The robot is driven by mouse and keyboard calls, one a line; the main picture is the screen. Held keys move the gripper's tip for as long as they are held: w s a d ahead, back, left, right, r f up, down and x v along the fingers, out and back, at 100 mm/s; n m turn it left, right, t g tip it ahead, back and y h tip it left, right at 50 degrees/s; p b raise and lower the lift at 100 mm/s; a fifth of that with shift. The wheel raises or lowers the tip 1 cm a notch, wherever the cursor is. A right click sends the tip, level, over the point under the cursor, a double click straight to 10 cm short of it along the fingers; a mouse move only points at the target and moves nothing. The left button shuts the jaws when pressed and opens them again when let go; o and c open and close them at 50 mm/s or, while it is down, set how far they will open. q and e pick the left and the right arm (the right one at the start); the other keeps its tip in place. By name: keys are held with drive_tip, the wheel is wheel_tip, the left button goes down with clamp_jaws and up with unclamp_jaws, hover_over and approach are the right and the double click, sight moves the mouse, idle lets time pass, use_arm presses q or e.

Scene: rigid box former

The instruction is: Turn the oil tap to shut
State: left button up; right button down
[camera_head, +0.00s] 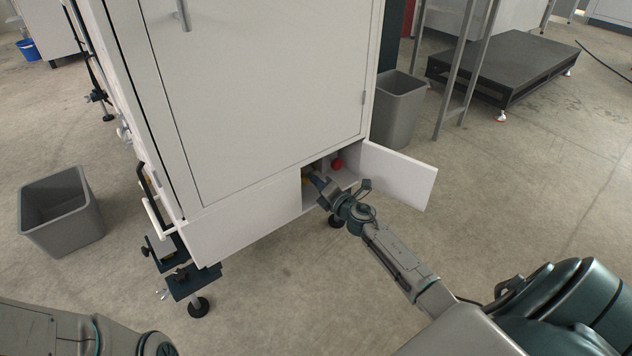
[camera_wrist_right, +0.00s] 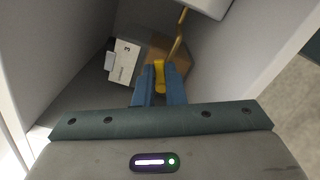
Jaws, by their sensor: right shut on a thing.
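The yellow tap handle (camera_wrist_right: 159,75) shows inside the low compartment of the white machine, between the blue fingers of my right gripper (camera_wrist_right: 160,88) in the right wrist view. The right gripper is shut on it. In the head view my right gripper (camera_head: 318,182) reaches into the open compartment, and a bit of yellow (camera_head: 306,180) shows beside it. A thin yellow-brown pipe (camera_wrist_right: 178,35) rises behind the handle. The handle's exact angle is hard to tell. My left gripper is not in view; only part of that arm shows at the lower left.
The small compartment door (camera_head: 398,173) stands open to the right of my gripper. A red round thing (camera_head: 337,165) sits inside the compartment. A white box with a label (camera_wrist_right: 122,62) and a brown box lie behind the handle. Grey bins (camera_head: 62,212) stand on the floor.

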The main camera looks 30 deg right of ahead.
drive_tip(key=n, duration=0.6)
drive_tip(key=shift+a+r+n, duration=0.3)
drive_tip(key=shift+a+r, duration=0.05)
drive_tip(key=n, duration=0.3)
drive_tip(key=a+n, duration=0.1)
drive_tip(key=n, duration=0.2)
drive_tip(key=shift+s+r, duration=0.1)
drive_tip(key=shift+r, duration=0.05)
drive_tip(key=c, duration=1.5)
unclamp_jaws()
drive_tip(key=shift+s, duration=0.1)
drive_tip(key=s+b, duration=0.1)
drive_tip(key=s, duration=0.9)
drive_tip(key=shift+s+d, duration=0.3)
drive_tip(key=shift+d, duration=0.1)
